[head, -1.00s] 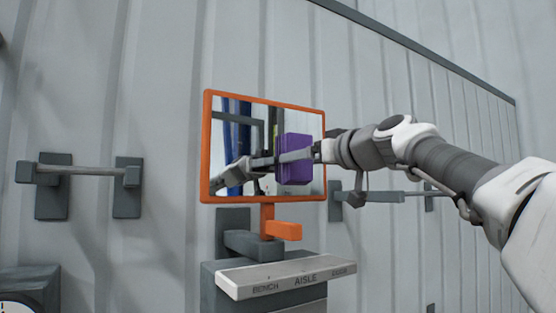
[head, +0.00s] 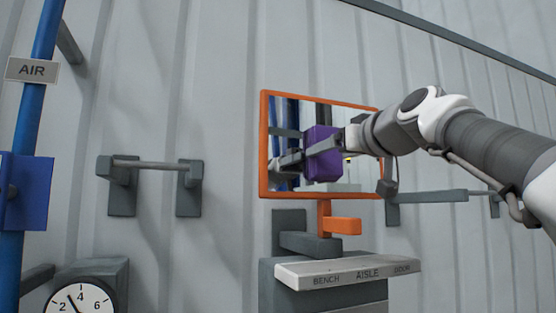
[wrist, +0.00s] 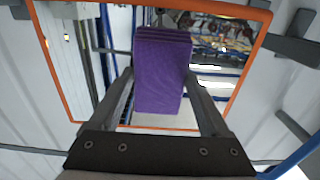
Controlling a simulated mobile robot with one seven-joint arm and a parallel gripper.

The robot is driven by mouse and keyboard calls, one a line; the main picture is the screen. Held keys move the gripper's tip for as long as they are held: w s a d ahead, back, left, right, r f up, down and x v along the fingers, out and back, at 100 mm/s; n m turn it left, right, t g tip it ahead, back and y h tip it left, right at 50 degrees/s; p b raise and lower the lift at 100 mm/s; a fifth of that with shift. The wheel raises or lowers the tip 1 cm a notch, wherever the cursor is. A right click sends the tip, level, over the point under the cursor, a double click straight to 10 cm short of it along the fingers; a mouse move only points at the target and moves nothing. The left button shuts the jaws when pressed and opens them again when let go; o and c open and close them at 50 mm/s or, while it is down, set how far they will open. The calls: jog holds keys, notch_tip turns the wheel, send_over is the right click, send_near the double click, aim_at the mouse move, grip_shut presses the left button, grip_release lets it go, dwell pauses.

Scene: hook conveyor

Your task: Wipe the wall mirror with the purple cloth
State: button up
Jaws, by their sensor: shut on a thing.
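The purple cloth (head: 322,154) is a folded block held in front of the wall mirror. The mirror has an orange frame (head: 264,145) and stands on an orange bracket; my arm hides part of its right side. My gripper (head: 325,148) is shut on the cloth, with a finger along its side. In the wrist view the cloth (wrist: 162,75) sits between the two fingers, with the mirror's orange frame (wrist: 252,70) around it. Whether the cloth touches the glass I cannot tell. The glass shows reflections of my arm and the room.
Below the mirror is a sign plate (head: 345,272) reading BENCH, AISLE, DOOR. A grey wall rail (head: 150,165) is at left, another rail (head: 430,196) at right. A blue pipe (head: 32,110) with an AIR sign and a round dial (head: 80,301) are far left.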

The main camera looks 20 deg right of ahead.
jog(key=shift+a+b, duration=0.8)
jog(key=shift+a, duration=1)
jog(key=shift+s, duration=0.1)
jog(key=shift+s+d+b, duration=0.15)
jog(key=shift+s+b, duration=0.85)
jog(key=shift+s, duration=1.85)
jog(key=s, duration=0.3)
jog(key=shift+b, duration=0.3)
